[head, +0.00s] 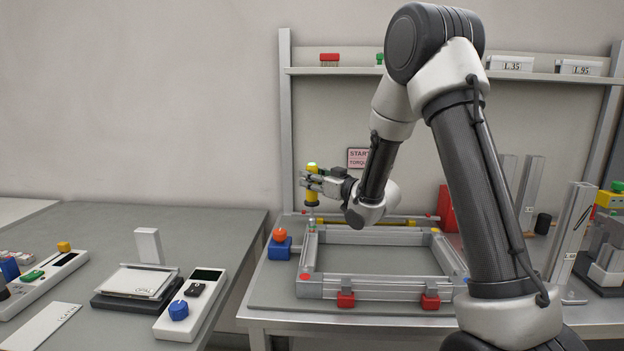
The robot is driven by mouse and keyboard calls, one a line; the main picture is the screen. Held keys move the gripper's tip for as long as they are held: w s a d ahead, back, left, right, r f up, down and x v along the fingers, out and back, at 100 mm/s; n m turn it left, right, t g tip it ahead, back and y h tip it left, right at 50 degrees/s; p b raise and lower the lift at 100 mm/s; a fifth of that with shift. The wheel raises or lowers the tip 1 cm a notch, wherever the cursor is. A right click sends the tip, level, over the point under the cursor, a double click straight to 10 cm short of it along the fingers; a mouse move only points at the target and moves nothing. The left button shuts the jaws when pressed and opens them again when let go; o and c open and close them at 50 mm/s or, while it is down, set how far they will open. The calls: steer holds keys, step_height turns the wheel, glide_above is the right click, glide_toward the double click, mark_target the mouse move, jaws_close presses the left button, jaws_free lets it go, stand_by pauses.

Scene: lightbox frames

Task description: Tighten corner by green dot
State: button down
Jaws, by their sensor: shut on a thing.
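My gripper (313,186) is shut on a yellow driver (312,200) with a lit green top. The driver is upright over the back left corner of a grey metal frame (380,290). Its thin shaft points down to that corner (311,228); I cannot tell if the tip touches the screw. A small greenish mark seems to show at that corner, but it is too small to be sure. A red dot (305,276) marks the front left corner, and an orange-yellow mark (435,230) is at the back right.
Red clamps (345,299) sit along the frame's front edge. A blue block with an orange knob (279,245) stands left of the frame. Upright metal profiles (572,230) stand at the right. A shelf (340,71) runs behind. A scale (138,285) is on the left table.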

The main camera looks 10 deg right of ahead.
mark_target(312, 195)
steer(key=shift+f, duration=1.4)
stand_by(1.4)
